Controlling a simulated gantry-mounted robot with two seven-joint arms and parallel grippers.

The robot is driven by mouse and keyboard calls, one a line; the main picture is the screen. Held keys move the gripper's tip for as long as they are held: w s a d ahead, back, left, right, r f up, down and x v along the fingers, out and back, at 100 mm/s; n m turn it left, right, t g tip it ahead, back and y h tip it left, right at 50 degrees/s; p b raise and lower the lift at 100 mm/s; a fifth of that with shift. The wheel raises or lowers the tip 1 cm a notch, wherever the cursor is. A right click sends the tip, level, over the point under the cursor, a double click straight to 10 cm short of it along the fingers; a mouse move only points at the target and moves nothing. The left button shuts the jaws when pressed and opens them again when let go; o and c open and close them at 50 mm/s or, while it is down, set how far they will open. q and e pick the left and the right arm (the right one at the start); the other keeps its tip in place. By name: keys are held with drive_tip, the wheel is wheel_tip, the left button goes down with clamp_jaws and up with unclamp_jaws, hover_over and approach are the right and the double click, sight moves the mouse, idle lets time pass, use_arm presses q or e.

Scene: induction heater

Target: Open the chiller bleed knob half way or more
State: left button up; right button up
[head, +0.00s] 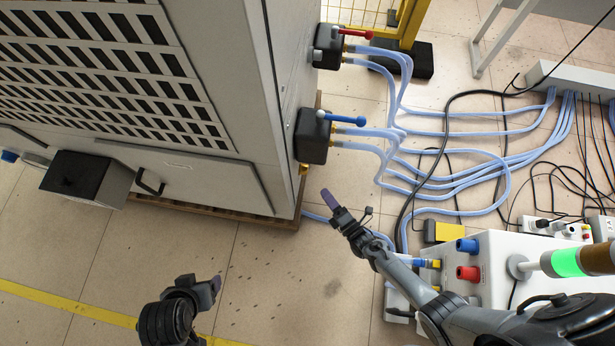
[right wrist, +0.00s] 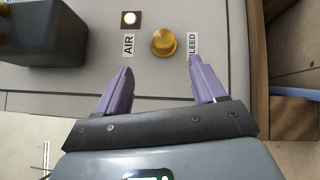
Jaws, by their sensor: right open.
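The bleed knob (right wrist: 163,42) is a round brass-coloured knob on the grey chiller panel, between the labels AIR (right wrist: 128,46) and BLEED (right wrist: 193,45). My right gripper (right wrist: 160,75) is open, with its purple fingers apart and nothing between them. The knob lies just beyond the fingertips, roughly centred between them, with no visible contact. How far the knob is turned cannot be told. In the head view my right gripper (head: 331,200) is beside the chiller's lower right corner. My left gripper (head: 205,287) is over the floor at lower left; its opening is unclear.
The chiller cabinet (head: 200,170) has black blocks with a red-handled valve (head: 355,33) and a blue-handled valve (head: 345,119) on its side. Pale blue hoses (head: 455,185) and black cables cross the floor to the right. A white box (head: 490,260) with coloured connectors stands at lower right.

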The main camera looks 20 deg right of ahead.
sight(304, 169)
drive_tip(key=b+x, duration=0.4)
drive_tip(key=x, duration=0.7)
drive_tip(key=shift+f+b, duration=0.25)
drive_tip(key=shift+b, duration=0.05)
drive_tip(key=shift+c, duration=0.3)
drive_tip(key=shift+f, duration=0.1)
drive_tip(key=c, duration=0.9)
